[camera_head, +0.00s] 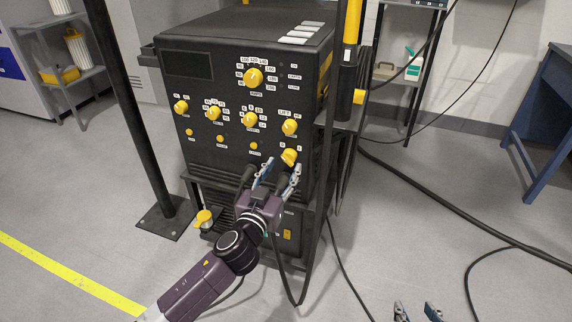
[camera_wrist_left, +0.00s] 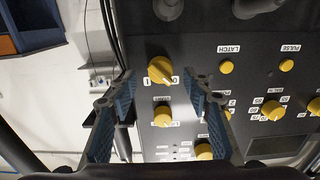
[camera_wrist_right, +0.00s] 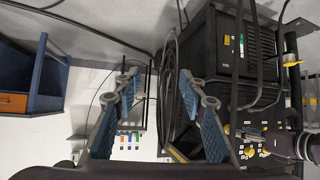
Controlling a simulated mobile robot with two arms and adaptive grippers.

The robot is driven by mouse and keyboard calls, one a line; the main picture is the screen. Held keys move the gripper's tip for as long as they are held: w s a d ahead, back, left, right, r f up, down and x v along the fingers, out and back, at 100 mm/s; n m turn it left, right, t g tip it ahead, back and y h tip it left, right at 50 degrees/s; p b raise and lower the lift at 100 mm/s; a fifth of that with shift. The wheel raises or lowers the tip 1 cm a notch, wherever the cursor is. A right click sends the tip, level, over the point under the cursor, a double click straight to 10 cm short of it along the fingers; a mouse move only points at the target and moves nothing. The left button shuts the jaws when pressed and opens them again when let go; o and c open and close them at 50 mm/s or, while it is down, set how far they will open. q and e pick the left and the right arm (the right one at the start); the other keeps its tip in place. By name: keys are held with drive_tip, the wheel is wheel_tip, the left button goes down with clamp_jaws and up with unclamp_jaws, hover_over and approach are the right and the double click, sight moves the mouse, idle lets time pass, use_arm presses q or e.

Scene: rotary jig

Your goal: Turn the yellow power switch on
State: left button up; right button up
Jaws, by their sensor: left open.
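The yellow power switch (camera_head: 289,157) is a knob at the lower right of the black cabinet's front (camera_head: 230,150), with small white labels by it. In the left wrist view the knob (camera_wrist_left: 160,70) shows near the fingertips, between the two fingers and apart from both. Which label it points to is hard to tell. My left gripper (camera_head: 278,177) is open and empty, just below and in front of the knob; its blue-padded fingers show in its wrist view (camera_wrist_left: 157,84). My right gripper (camera_head: 416,311) is low at the bottom edge, away from the cabinet; its fingers look open and empty (camera_wrist_right: 159,85).
Other yellow knobs, such as the large dial (camera_head: 254,77), sit on the same panel. Dark cable plugs (camera_head: 248,174) stick out near my left gripper. A yellow handle (camera_head: 204,217) is at lower left. A black post (camera_head: 130,110) stands left. Cables (camera_head: 450,225) cross the floor at right.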

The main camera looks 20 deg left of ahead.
sight(286, 162)
use_arm(q)
drive_tip(key=shift+w, duration=1.8)
use_arm(e)
drive_tip(key=shift+w+a+r+t, duration=0.2)
drive_tip(key=shift+w+r+t, duration=0.1)
drive_tip(key=shift+w+r, duration=0.15)
drive_tip(key=shift+w+a+r+t, duration=0.15)
drive_tip(key=shift+w+r+t, duration=0.2)
drive_tip(key=shift+r, duration=0.15)
use_arm(q)
drive_tip(key=shift+c, duration=0.3)
drive_tip(key=c, duration=1.1)
drive_tip(key=shift+o, duration=0.2)
drive_tip(key=shift+c, duration=0.2)
use_arm(e)
drive_tip(key=shift+s+f, duration=0.1)
